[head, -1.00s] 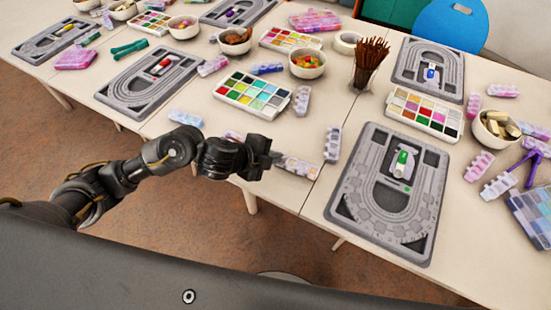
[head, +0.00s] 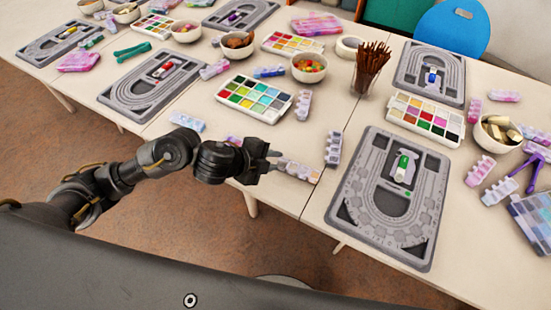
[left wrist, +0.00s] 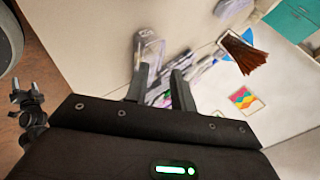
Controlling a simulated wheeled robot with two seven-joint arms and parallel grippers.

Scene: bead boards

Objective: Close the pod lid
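Several small translucent pod boxes lie on the table. One pod box (head: 298,171) lies at the front edge, just beyond my left gripper (head: 271,161). Another pod box (head: 333,148) lies to its right, and a pinkish one (head: 233,140) is partly hidden behind the gripper. In the left wrist view the two fingers (left wrist: 160,88) are apart, with part of a pinkish pod box seen between and beyond them. A clear pod box (left wrist: 149,48) lies past the left finger. I cannot tell which lid is raised.
A grey bead board (head: 385,200) lies to the right of the table seam. A color bead tray (head: 253,97), a bowl of candy-colored beads (head: 308,68) and a cup of brown sticks (head: 370,64) stand farther back. Bare table lies around the front pods.

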